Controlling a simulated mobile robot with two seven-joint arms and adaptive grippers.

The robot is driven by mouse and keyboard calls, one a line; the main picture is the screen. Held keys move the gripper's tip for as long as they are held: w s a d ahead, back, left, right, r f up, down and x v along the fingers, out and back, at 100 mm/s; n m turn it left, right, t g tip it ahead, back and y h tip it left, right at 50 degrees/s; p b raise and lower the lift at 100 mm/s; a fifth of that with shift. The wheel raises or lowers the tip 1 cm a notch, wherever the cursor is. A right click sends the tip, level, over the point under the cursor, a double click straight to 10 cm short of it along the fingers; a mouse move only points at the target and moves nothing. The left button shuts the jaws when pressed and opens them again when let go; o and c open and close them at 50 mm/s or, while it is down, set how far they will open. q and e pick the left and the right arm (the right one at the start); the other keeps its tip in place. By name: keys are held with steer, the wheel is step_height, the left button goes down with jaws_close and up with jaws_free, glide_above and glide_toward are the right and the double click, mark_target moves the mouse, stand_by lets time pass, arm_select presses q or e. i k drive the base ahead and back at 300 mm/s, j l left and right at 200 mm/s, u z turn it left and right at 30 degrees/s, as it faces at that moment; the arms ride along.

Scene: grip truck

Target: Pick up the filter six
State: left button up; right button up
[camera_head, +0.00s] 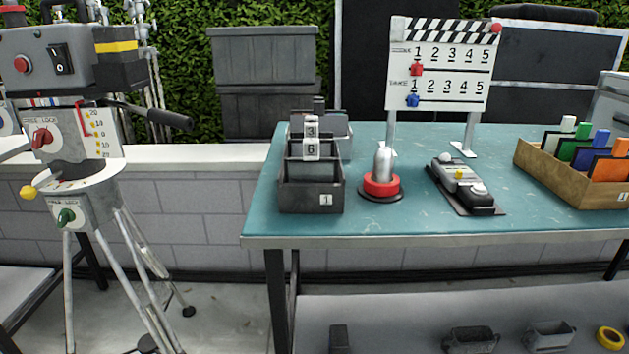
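A white tag marked 6 (311,151) shows on a dark piece standing in a dark grey slotted holder (311,198) at the left end of the teal table. A tag marked 3 (311,132) shows just behind it. The holder's front bears a tag marked 1. Most of the tagged pieces is hidden inside the holder. Neither of my grippers is in view.
A red-based silver object (380,184) and a grey device (465,185) stand right of the holder. A clapperboard (440,65) stands behind. A wooden box (560,180) of coloured cards is at right. A camera on a tripod (85,160) stands left of the table.

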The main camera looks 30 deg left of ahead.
mark_target(311, 168)
steer(key=u, duration=1.9)
steer(key=k+l+u, duration=0.55)
steer(key=k+l, duration=0.65)
